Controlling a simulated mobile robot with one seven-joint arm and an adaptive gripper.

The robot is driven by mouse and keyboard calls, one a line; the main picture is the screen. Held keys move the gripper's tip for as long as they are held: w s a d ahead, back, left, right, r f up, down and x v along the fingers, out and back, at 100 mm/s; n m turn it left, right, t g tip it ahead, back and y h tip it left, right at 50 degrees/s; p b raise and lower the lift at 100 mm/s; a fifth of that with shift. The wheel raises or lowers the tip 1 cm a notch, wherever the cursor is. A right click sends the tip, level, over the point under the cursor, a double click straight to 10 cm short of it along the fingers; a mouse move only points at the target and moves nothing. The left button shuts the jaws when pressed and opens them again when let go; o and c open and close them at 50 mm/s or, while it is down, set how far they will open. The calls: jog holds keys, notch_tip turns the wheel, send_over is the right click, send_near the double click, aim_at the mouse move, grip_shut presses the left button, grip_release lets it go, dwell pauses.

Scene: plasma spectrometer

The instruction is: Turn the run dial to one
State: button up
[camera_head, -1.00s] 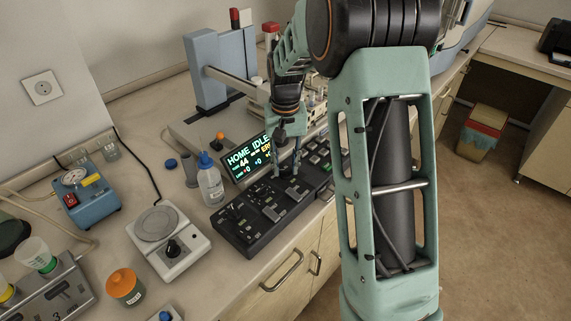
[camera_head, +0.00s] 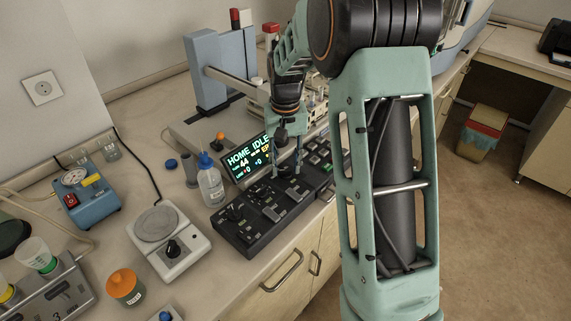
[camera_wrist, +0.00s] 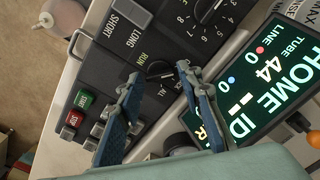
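The run dial (camera_wrist: 160,72) is a dark knob on the black control panel (camera_head: 240,232). The word RUN and other lettering, partly hidden, stand around it in the wrist view. My gripper (camera_wrist: 157,77) is open, with one blue-grey finger to each side of the dial in that view. I cannot tell whether the fingertips touch the knob or hover over it. In the head view my gripper (camera_head: 287,168) points down over the middle of the panel, and the dial is hard to make out there.
A lit screen (camera_wrist: 265,85) reading HOME IDLE stands behind the panel. A second numbered dial (camera_wrist: 206,10) and red and green buttons (camera_wrist: 83,98) are close by. A clear bottle (camera_head: 211,187) stands left of the panel, near a hotplate (camera_head: 168,240).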

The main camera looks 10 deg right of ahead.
notch_tip(320, 180, up, 12)
dwell(0.4)
